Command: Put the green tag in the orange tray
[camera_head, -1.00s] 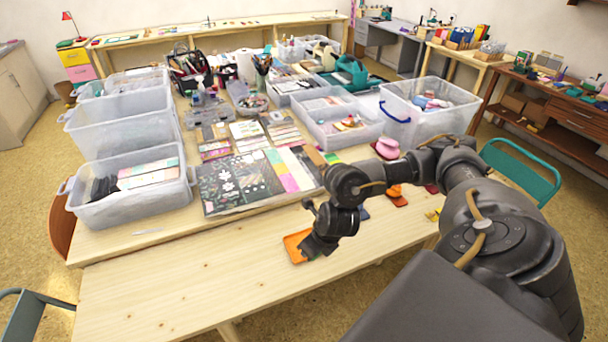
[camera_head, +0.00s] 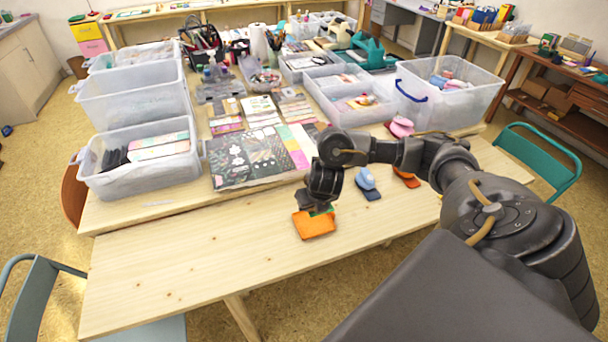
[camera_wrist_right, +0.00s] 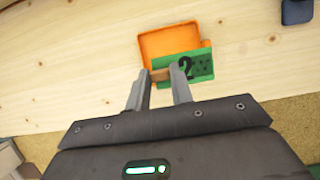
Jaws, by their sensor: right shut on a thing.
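The orange tray (camera_head: 315,225) lies on the front part of the wooden table, and it also shows in the right wrist view (camera_wrist_right: 168,42). The green tag (camera_wrist_right: 196,67), with a black "2" and dark marks on it, is at the near edge of the tray in the right wrist view, overlapping it. In the head view only a sliver of green (camera_head: 322,211) shows under my gripper. My right gripper (camera_wrist_right: 161,77) is shut on the tag, with a brown piece between its fingers. I cannot tell whether the tag touches the tray. My left gripper is not in view.
A blue stamp on a dark pad (camera_head: 367,184) and an orange pad (camera_head: 405,178) lie right of the tray. A dark patterned sheet (camera_head: 245,162) and clear bins (camera_head: 140,160) stand behind. The table's front left (camera_head: 170,270) is clear.

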